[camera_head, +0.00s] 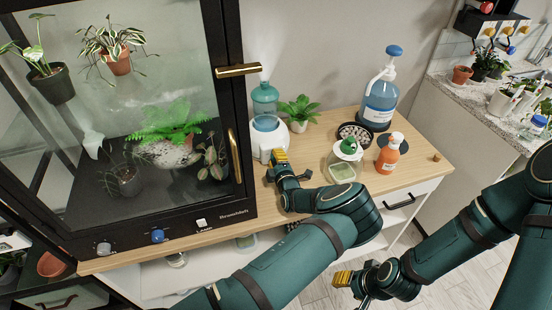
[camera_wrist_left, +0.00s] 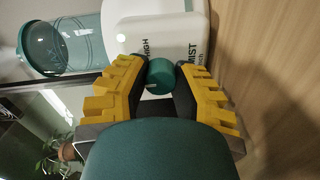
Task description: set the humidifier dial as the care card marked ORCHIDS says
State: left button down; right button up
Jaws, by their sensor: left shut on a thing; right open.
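The humidifier (camera_head: 265,145) stands on the wooden cabinet top beside the glass case, with a teal tank (camera_head: 264,98) and faint mist above it. In the left wrist view its white body (camera_wrist_left: 135,32) carries the words HIGH and MIST, turned sideways. My left gripper (camera_head: 277,160) is at its front, with yellow fingers shut on the round green dial (camera_wrist_left: 161,77). A pale mark shows on the dial, but its exact setting is unclear. My right gripper (camera_head: 343,282) is open and empty, low in front of the cabinet. I cannot make out a card marked ORCHIDS.
A small potted plant (camera_head: 299,112) stands close right of the humidifier. The glass case (camera_head: 130,215) closes off the left.

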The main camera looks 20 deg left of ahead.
pick_arm(q)
jog(key=c, duration=0.7)
grip_release()
jog(key=shift+w+d+r, duration=0.1)
jog(key=v, duration=1.2)
